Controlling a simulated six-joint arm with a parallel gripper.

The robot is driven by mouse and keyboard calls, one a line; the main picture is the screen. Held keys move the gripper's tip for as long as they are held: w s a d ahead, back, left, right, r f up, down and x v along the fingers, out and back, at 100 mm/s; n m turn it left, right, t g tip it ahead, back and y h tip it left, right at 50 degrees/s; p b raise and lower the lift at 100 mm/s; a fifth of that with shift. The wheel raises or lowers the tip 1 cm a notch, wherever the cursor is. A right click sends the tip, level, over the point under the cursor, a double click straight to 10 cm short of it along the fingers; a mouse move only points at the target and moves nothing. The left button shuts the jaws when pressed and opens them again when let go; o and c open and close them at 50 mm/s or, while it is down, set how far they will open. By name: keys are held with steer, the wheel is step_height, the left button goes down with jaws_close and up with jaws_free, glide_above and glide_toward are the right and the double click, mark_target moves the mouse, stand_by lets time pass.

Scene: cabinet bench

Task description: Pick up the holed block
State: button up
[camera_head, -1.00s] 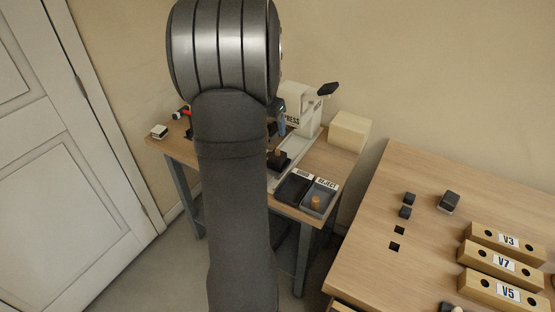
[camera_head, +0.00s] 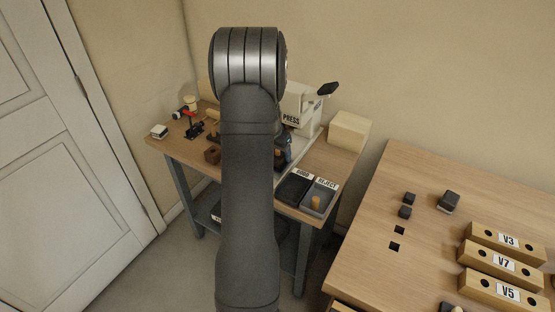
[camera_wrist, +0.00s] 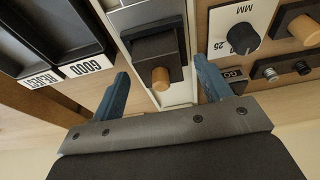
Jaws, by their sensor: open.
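My gripper (camera_wrist: 160,67) has its two blue fingers apart. In the wrist view a dark block (camera_wrist: 155,45) with a wooden peg (camera_wrist: 161,78) at it lies between and beyond the fingertips, on the press's pale slide. I cannot tell whether the fingers touch it. In the head view my arm mostly hides the gripper (camera_head: 284,152). Wooden blocks labelled V3 (camera_head: 507,241), V7 (camera_head: 503,264) and V5 (camera_head: 507,291) show dark holes on the right table.
The press (camera_head: 297,108) stands behind my arm, with a pale box (camera_head: 349,132) to its right. The GOOD tray (camera_head: 290,191) looks empty; the REJECT tray (camera_head: 327,195) holds a wooden peg (camera_head: 315,203). A dial panel (camera_wrist: 240,15) is close right of the fingers in the wrist view.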

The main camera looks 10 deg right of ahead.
steer(key=shift+w+d+f, duration=0.1)
steer(key=shift+d+f, duration=0.05)
steer(key=shift+f, duration=0.3)
steer(key=c, duration=1.1)
steer(key=shift+r, duration=0.1)
